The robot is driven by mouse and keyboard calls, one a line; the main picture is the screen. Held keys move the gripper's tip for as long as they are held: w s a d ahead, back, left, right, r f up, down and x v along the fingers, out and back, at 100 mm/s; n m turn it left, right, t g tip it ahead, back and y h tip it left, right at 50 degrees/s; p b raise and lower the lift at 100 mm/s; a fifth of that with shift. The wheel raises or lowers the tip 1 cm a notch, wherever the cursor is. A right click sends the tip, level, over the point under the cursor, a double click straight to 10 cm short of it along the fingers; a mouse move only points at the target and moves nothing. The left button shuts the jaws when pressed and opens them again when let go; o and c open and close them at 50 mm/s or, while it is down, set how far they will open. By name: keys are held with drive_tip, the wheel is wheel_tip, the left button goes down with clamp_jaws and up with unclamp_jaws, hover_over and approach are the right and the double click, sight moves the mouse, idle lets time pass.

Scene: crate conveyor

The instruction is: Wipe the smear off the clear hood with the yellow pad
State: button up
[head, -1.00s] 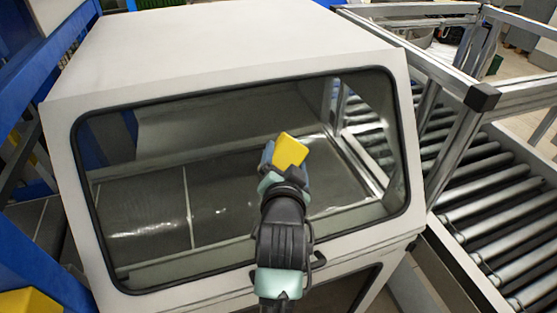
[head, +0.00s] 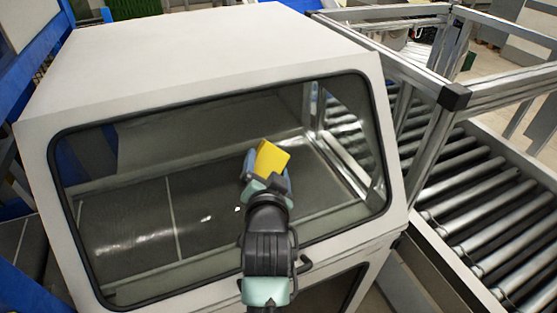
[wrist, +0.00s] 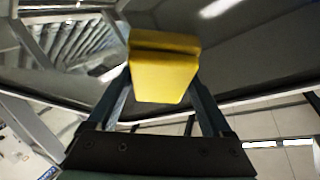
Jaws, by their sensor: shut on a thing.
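The yellow pad (head: 271,159) is held between the fingers of my gripper (head: 262,176), in front of the hood's window in the head view. In the wrist view the pad (wrist: 165,68) sits between both fingers of my gripper (wrist: 160,88). The clear hood (head: 140,190) is a dark-framed transparent pane in a white housing. I cannot tell whether the pad touches the pane. Small white specks (head: 238,209) show on or behind the pane, left of my gripper. Pale streaks at the lower left may be reflections; I cannot make out the smear for certain.
The white housing (head: 200,50) fills the middle. A dark handle (head: 304,264) sits below the pane, close to my arm. A roller conveyor (head: 480,200) with a metal frame (head: 453,97) stands on the right. Blue framing is at the left.

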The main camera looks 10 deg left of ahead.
sight(231, 169)
drive_tip(key=shift+s+a+f+p, duration=0.1)
drive_tip(key=shift+s+a, duration=0.35)
drive_tip(key=shift+a, duration=0.25)
drive_tip(key=shift+s+a+r+p, duration=0.1)
drive_tip(key=shift+s+a, duration=0.3)
drive_tip(key=shift+a, duration=0.25)
drive_tip(key=shift+s+a+f+p, duration=0.1)
drive_tip(key=shift+s+a, duration=0.35)
drive_tip(key=shift+a, duration=0.25)
drive_tip(key=shift+s+a, duration=0.5)
drive_tip(key=shift+a, duration=0.2)
drive_tip(key=shift+s+a, duration=0.5)
drive_tip(key=shift+a, duration=0.15)
drive_tip(key=s+d+r+p, duration=0.3)
drive_tip(key=s+r+p, duration=0.1)
drive_tip(key=shift+s+d+r+p, duration=0.65)
drive_tip(key=shift+s+r+p, duration=0.2)
drive_tip(key=shift+p, duration=0.2)
